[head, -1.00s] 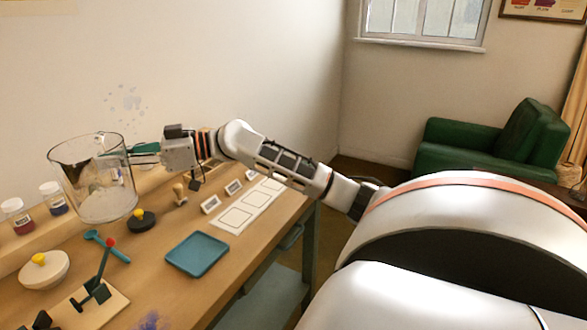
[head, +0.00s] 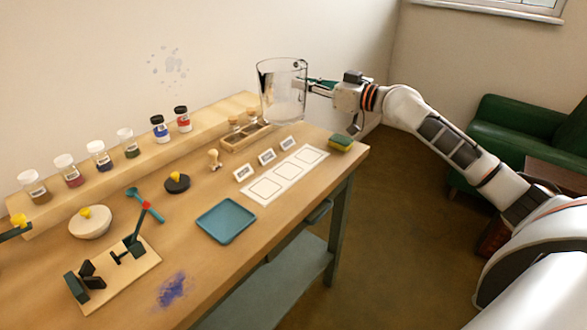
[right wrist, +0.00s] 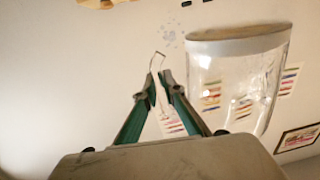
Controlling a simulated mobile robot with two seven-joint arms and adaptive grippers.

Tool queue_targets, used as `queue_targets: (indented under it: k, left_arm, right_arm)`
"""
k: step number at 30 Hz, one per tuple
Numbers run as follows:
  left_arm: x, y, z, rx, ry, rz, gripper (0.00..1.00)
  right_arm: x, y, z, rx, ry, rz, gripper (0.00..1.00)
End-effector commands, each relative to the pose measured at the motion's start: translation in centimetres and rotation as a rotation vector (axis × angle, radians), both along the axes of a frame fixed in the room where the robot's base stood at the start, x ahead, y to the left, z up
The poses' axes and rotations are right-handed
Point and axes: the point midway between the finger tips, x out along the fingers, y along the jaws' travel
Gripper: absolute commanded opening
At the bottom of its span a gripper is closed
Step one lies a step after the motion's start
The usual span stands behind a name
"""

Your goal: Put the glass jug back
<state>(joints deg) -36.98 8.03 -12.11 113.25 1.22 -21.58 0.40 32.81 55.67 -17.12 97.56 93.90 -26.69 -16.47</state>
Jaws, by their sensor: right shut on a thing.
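The clear glass jug (head: 284,92) is upright at the far right end of the table in the head view. My right gripper (head: 312,88) comes in from the right and is shut on its handle side. I cannot tell whether the jug's bottom touches the surface or hangs just above it. In the right wrist view the jug (right wrist: 240,85) fills the right side, and the green fingers of my right gripper (right wrist: 160,82) meet on a thin pale part, seemingly the handle. My left gripper is not clearly in view.
Capped jars, including a red-labelled one (head: 182,119), line the raised back shelf (head: 215,118). A wooden rack (head: 245,138) sits near the jug. A yellow-green sponge (head: 341,143), white card strip (head: 286,177) and blue tray (head: 226,221) lie in front. A dark, yellow-topped thing (head: 15,228) is cut off at left.

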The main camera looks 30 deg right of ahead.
Motion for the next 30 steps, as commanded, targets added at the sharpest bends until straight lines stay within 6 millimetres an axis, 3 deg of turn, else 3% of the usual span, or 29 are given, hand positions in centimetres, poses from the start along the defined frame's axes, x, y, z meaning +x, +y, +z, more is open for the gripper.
queue_targets:
  k: [1, 8, 17, 24, 30]
  left_arm:
    - [-0.1, 0.0, 0.4, -0.003, 0.002, 0.001, 0.44]
    - [-0.4, -0.1, 0.2, -0.010, 0.007, 0.004, 0.44]
    - [-0.9, 0.0, -2.0, 0.003, 0.025, -0.001, 0.44]
    - [-0.1, 0.4, -2.2, 0.018, 0.003, -0.003, 0.44]
    - [0.3, 0.8, -2.6, 0.031, -0.003, -0.001, 0.44]
  right_arm:
    - [0.1, -0.7, 0.9, 0.004, -0.011, -0.024, 0.00]
    - [0.5, -2.3, 0.5, 0.006, -0.023, -0.076, 0.00]
    - [0.5, -2.3, -6.2, 0.008, -0.016, -0.079, 0.00]
    - [0.5, -2.3, -11.7, 0.008, -0.015, -0.080, 0.00]
    - [0.5, -2.3, -14.4, 0.007, -0.019, -0.078, 0.00]
